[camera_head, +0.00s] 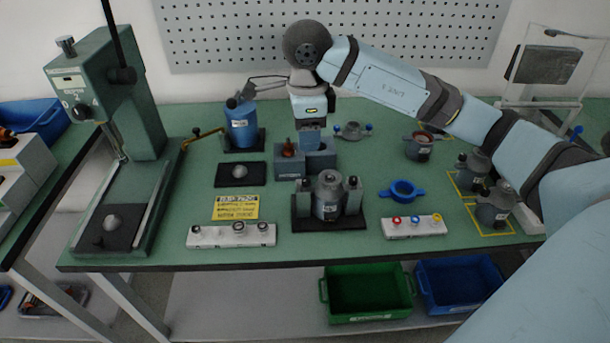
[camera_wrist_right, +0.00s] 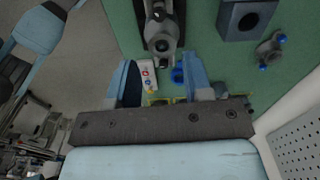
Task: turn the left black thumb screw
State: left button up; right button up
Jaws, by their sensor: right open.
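The stator fixture, with a black base (camera_head: 325,224), stands near the table's front and holds a grey stator (camera_head: 327,196) upright. The left black thumb screw (camera_head: 304,185) is on the post left of the stator; it also shows in the right wrist view (camera_wrist_right: 158,13). A matching right thumb screw (camera_head: 352,181) is on the opposite side. My right gripper (camera_head: 309,135) points down behind the fixture, near a grey block. It is open and apart from the screw; in the right wrist view its fingers (camera_wrist_right: 160,68) are spread with nothing held between them. My left gripper is out of view.
A grey block (camera_head: 320,160) and a small block with a red top (camera_head: 288,165) stand behind the fixture. A blue ring (camera_head: 402,191) and button strip (camera_head: 413,227) lie to the right. A sensor strip (camera_head: 230,235) and yellow label (camera_head: 236,207) lie to the left.

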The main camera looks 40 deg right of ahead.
aim_at(307, 180)
notch_tip(307, 180, down, 12)
jog(key=shift+r+b, duration=0.1)
jog(key=shift+b, duration=0.25)
jog(key=shift+c, duration=0.2)
